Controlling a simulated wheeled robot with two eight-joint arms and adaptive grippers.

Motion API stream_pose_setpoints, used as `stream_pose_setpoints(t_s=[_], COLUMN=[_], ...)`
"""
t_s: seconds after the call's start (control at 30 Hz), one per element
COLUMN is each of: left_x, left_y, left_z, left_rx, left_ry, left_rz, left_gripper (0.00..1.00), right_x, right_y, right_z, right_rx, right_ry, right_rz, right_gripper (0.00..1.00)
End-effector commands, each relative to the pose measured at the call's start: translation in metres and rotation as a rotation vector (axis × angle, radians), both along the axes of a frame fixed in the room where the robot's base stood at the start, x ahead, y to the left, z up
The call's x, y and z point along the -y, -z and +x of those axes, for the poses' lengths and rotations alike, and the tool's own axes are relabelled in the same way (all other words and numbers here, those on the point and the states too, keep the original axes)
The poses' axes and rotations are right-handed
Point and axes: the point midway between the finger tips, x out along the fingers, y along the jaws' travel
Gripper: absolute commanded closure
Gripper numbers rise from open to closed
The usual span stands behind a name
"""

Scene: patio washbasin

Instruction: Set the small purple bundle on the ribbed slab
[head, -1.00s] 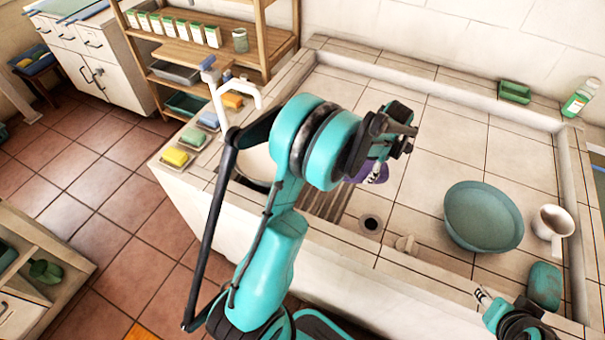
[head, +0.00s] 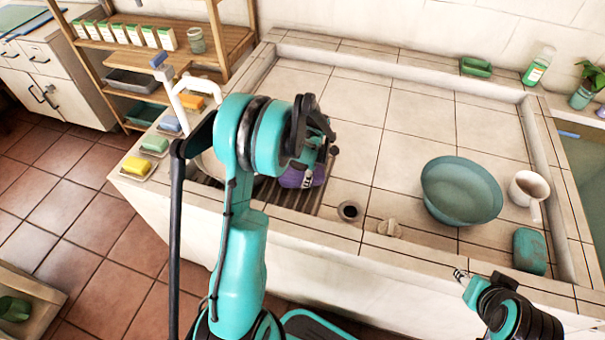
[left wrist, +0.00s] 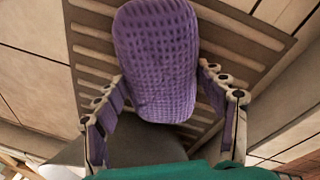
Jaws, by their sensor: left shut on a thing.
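The purple bundle (head: 300,178), with a waffle weave, is partly hidden behind my left arm in the head view. My left gripper (head: 318,160) is shut on it; in the left wrist view the bundle (left wrist: 155,60) stands out between the two fingers. The ribbed slab (left wrist: 90,45) lies beneath and behind the bundle there. In the head view part of the slab (head: 308,205) shows below the bundle. I cannot tell whether the bundle touches the slab. My right gripper (head: 463,277) is near the front edge at right, too small to judge its fingers.
A white tap (head: 178,90) stands left of my left arm. A drain hole (head: 350,211) and a beige knob (head: 389,229) lie to the right of the slab. A teal bowl (head: 461,190), a white mug (head: 528,187) and a teal block (head: 529,250) stand farther right. Tiles behind are clear.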

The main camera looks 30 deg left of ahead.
Motion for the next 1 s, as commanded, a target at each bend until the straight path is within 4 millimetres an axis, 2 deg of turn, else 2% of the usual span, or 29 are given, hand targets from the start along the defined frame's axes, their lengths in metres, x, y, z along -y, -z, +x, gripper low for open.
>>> stream_pose_setpoints(t_s=[0.3, 0.33, 0.4, 0.77, 0.87, 1.0], left_x=[0.0, 0.0, 0.0, 0.0, 0.001, 0.006], left_y=[0.002, 0.003, 0.002, 0.0, -0.008, -0.035], left_z=[0.0, 0.0, 0.0, 0.0, 0.0, -0.001], left_rx=[0.0, 0.0, 0.0, 0.0, 0.0, 0.0], left_ry=[0.0, 0.0, 0.0, 0.0, 0.0, 0.0], left_rz=[0.0, 0.0, 0.0, 0.0, 0.0, 0.0], left_gripper=[0.55, 0.27, 0.08, 0.08, 0.08, 0.08], right_x=[0.0, 0.0, 0.0, 0.0, 0.0, 0.0], right_y=[0.002, 0.002, 0.002, 0.0, -0.005, -0.016], right_z=[0.0, 0.0, 0.0, 0.0, 0.0, 0.0], right_rx=[0.0, 0.0, 0.0, 0.0, 0.0, 0.0], right_ry=[0.0, 0.0, 0.0, 0.0, 0.0, 0.0], right_rz=[0.0, 0.0, 0.0, 0.0, 0.0, 0.0], right_gripper=[0.6, 0.6, 0.6, 0.6, 0.6, 0.6])
